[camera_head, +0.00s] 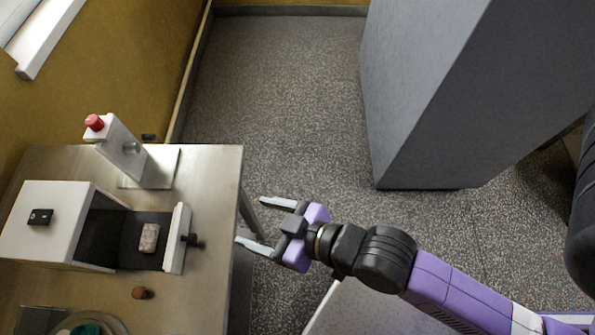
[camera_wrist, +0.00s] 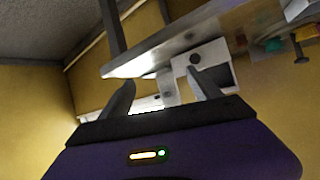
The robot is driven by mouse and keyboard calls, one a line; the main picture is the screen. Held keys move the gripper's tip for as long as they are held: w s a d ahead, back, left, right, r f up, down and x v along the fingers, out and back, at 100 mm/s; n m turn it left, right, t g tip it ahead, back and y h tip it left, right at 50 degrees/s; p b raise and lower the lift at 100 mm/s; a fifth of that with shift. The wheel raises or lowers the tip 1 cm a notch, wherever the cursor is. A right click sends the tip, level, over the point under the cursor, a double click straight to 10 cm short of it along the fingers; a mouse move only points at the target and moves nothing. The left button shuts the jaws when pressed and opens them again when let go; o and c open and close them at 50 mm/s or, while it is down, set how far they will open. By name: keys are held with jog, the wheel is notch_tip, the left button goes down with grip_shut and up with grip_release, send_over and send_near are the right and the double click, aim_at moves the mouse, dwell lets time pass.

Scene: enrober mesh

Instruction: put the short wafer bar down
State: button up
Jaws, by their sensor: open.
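A short, light-brown speckled wafer bar (camera_head: 149,238) lies on the dark bed (camera_head: 152,259) of the white machine, between its hood and its white end plate. My gripper (camera_head: 250,221) is open and empty, right of the machine and past the table's right edge, clear of the bar. In the wrist view my gripper (camera_wrist: 160,76) shows two spread fingers with nothing between them. I cannot make out the bar in the wrist view.
The machine's white hood (camera_head: 45,222), end plate (camera_head: 178,240) and a post with a red button (camera_head: 95,122) stand on the table (camera_head: 215,165). A small brown piece (camera_head: 141,293) lies in front. A grey block (camera_head: 450,100) stands at right; floor between is clear.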

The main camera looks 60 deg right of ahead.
jog(key=s+d+r+t+h, duration=0.1)
jog(key=s+d+r, duration=0.2)
jog(key=s, duration=0.3)
jog(key=s+d+r+m+t+h, duration=0.1)
jog(key=s+d+r, duration=0.3)
jog(key=s, duration=0.3)
jog(key=shift+s+d+t, duration=0.15)
jog(key=shift+t, duration=0.25)
jog(key=shift+f, duration=0.1)
jog(key=shift+f+b, duration=0.45)
jog(key=shift+b, duration=0.05)
jog(key=shift+c, duration=0.4)
